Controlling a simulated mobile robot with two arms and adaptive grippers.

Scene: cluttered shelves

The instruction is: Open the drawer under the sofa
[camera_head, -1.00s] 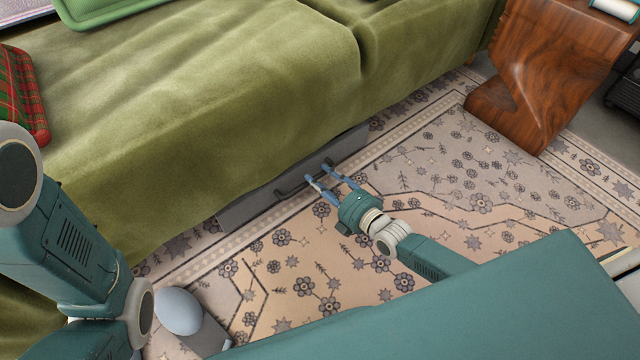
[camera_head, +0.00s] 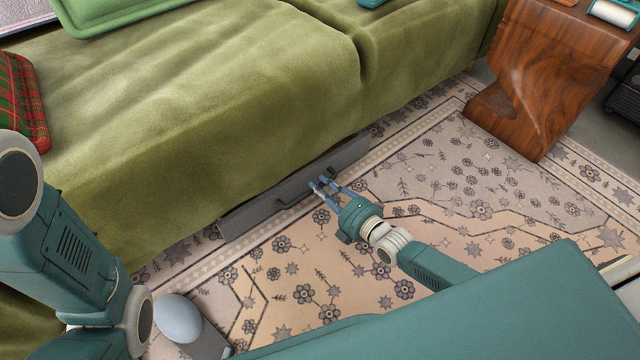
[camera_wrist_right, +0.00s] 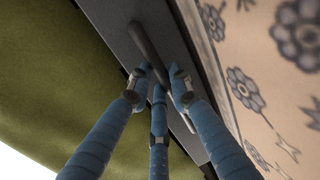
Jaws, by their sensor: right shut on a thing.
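The grey drawer (camera_head: 255,212) sits low under the green sofa (camera_head: 200,110). Its front stands out a little from beneath the sofa's edge. A dark bar handle (camera_head: 290,190) runs along the front. My right gripper (camera_head: 322,186) is shut on the handle near its right part. In the right wrist view the blue fingers (camera_wrist_right: 162,80) close around the dark handle bar (camera_wrist_right: 145,42), with the grey drawer front (camera_wrist_right: 115,25) behind. My left arm shows at the left edge of the head view, but its gripper is not visible.
A patterned rug (camera_head: 440,190) covers the floor before the sofa, clear around the drawer. A wooden side table (camera_head: 540,80) stands at the right. A green cushion (camera_head: 110,12) and a red plaid cushion (camera_head: 22,100) lie on the sofa.

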